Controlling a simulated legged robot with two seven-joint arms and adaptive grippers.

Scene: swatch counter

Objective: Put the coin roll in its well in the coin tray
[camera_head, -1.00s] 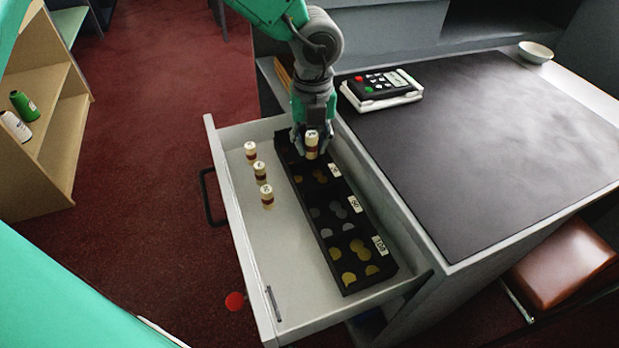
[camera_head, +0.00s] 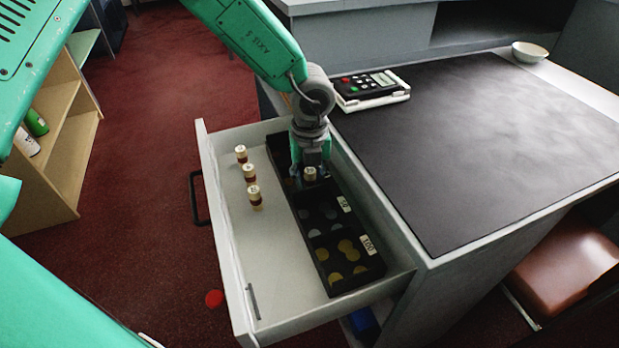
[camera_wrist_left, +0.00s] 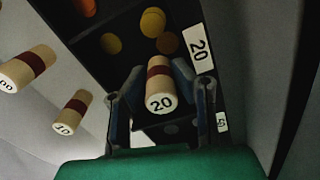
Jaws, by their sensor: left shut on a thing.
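My left gripper (camera_head: 310,172) is shut on a cream coin roll (camera_wrist_left: 160,85) with a dark red band and a "20" on its end. The roll also shows between the fingers in the head view (camera_head: 310,175). The black coin tray (camera_head: 318,247) lies in the open drawer, its wells holding loose coins. The gripper is over the tray, at the well beside the "20" label (camera_wrist_left: 198,48), which holds yellowish coins. I cannot tell whether the roll touches the tray. My right gripper is not in view.
Several similar rolls, among them one (camera_head: 255,196), stand in the drawer left of the tray. The drawer (camera_head: 232,240) is open beside the dark-topped counter (camera_head: 470,130). A keypad device (camera_head: 370,86) and a white bowl (camera_head: 530,51) rest on the counter.

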